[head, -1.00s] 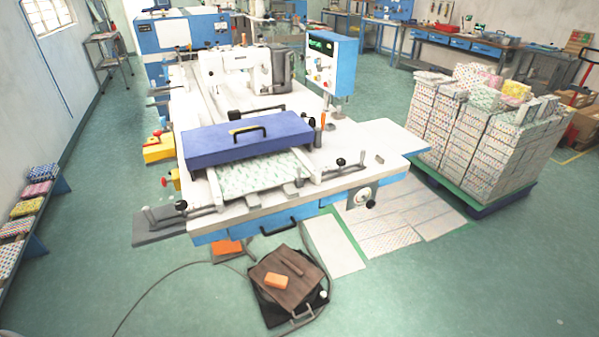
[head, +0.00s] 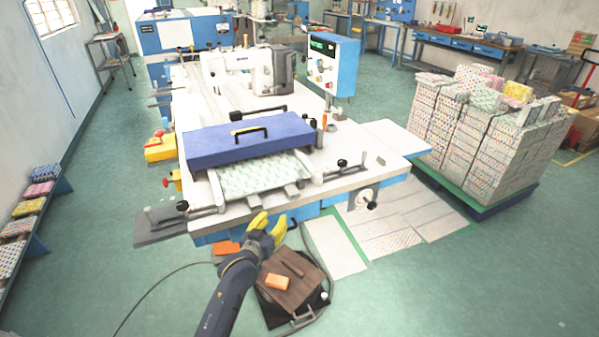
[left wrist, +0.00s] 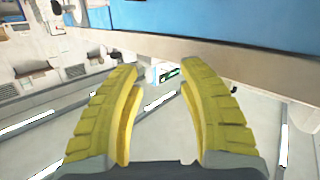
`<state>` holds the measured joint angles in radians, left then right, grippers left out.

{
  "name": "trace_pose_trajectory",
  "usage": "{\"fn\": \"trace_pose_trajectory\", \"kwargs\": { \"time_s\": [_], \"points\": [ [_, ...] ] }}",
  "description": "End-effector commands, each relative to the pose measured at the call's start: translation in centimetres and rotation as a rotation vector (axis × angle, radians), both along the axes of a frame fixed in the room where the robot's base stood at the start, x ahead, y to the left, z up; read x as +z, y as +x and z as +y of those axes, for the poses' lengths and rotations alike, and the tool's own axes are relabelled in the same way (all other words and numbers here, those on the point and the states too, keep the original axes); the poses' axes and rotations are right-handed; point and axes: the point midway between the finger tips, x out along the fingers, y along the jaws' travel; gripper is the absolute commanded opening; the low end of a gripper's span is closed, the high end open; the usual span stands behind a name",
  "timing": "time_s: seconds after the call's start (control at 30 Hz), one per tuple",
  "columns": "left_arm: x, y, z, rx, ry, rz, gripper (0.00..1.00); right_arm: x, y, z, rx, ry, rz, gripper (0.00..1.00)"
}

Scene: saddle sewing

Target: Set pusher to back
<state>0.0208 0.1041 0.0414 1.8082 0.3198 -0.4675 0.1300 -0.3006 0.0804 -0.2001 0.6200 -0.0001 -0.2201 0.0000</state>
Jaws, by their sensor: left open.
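The sewing machine table (head: 390,147) carries a blue block (head: 205,147) with a black handle (head: 250,131) across its front. A patterned white-green piece (head: 255,175) lies in front of the block. Black-knobbed levers sit on rails at the left front (head: 183,206) and right front (head: 342,163). I cannot tell which part is the pusher. My left gripper (head: 268,220), with yellow fingers, is open and empty at the table's front edge, over the blue front panel. The left wrist view shows its spread fingers (left wrist: 160,76) with nothing between them. My right gripper is out of view.
A brown-topped stool-like box (head: 290,290) with an orange block (head: 277,282) stands on the floor below my left arm. Stacked patterned packs (head: 490,130) stand on a pallet at right. A control box (head: 333,65) rises behind the table's right side.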

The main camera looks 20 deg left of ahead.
Motion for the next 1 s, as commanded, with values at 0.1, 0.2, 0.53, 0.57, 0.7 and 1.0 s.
{"fn": "trace_pose_trajectory", "kwargs": {
  "time_s": [0.1,0.2,0.53,0.57,0.7,1.0],
  "points": [
    [5.2,1.2,-1.8,-0.033,0.051,-0.083,0.40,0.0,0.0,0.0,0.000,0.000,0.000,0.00],
    [7.7,1.7,-2.7,-0.049,0.079,-0.124,0.40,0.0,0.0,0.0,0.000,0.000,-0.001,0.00],
    [9.1,4.3,-3.4,-0.057,0.098,-0.148,0.40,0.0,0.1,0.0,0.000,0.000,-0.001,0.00],
    [9.1,4.8,-3.5,-0.057,0.098,-0.147,0.40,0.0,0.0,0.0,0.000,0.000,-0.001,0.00],
    [9.1,7.4,-3.7,-0.057,0.096,-0.147,0.40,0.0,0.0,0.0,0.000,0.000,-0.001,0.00],
    [9.1,12.8,-4.0,-0.057,0.096,-0.147,0.40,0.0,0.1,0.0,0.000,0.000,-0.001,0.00]
  ]
}}
